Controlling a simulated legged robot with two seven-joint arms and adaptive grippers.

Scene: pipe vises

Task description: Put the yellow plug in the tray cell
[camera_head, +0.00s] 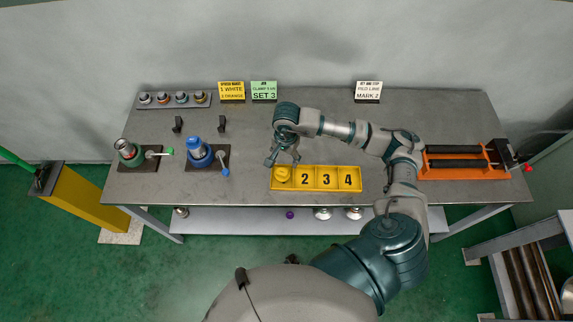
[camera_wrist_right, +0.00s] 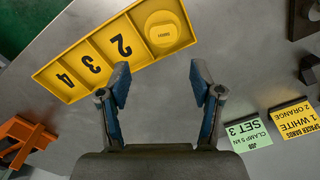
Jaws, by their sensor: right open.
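The yellow tray (camera_head: 327,187) lies near the table's front edge, with cells marked 2, 3 and 4 showing; it also shows in the wrist view (camera_wrist_right: 83,49). The round yellow plug (camera_head: 282,174) sits in the leftmost cell in the head view. My right gripper (camera_head: 282,158) is open and empty, just behind and above that cell. In the wrist view its fingers (camera_wrist_right: 160,82) are spread, with bare table between them. My left gripper is out of view.
A green vise (camera_head: 129,153) and a blue vise (camera_head: 200,154) stand left of the tray. An orange vise (camera_head: 463,162) is at the right. Signs such as the green SET 3 card (camera_head: 263,90) stand at the back. The back middle of the table is clear.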

